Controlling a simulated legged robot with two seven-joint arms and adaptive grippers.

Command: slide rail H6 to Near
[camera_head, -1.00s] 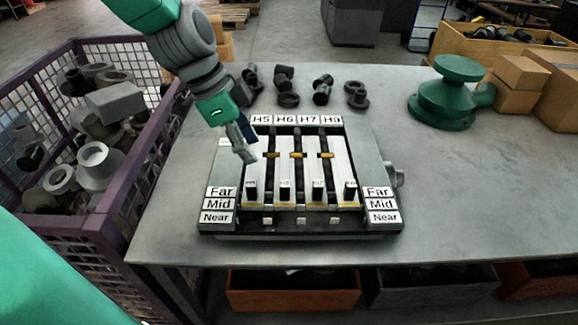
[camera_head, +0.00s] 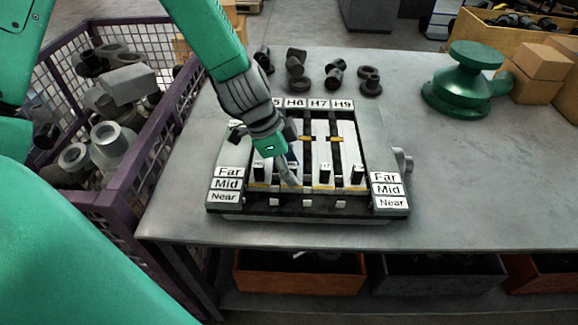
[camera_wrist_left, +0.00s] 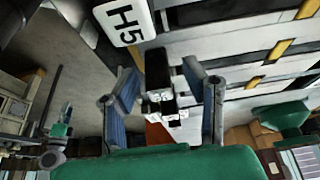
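The slider unit (camera_head: 390,207) stands on the table with rails under labels H5, H6 (camera_head: 295,103), H7 and H9. Far, Mid and Near plates (camera_head: 223,198) flank its front. The black H7 (camera_head: 325,173) and H9 handles (camera_head: 357,174) stand roughly level with Far. The H5 handle (camera_head: 258,172) shows left of my gripper. The H6 handle is hidden behind my left gripper (camera_head: 287,170), which is low over the H6 rail, pointing down. In the left wrist view my left gripper (camera_wrist_left: 165,105) is open, with a black handle (camera_wrist_left: 158,75) between its fingers. Contact cannot be told. My right gripper is not in view.
A purple wire bin (camera_head: 120,170) of metal parts stands left of the table. Several dark fittings (camera_head: 330,75) lie behind the unit. A green flanged part (camera_head: 463,85) stands at the back right. The table right of the unit is clear.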

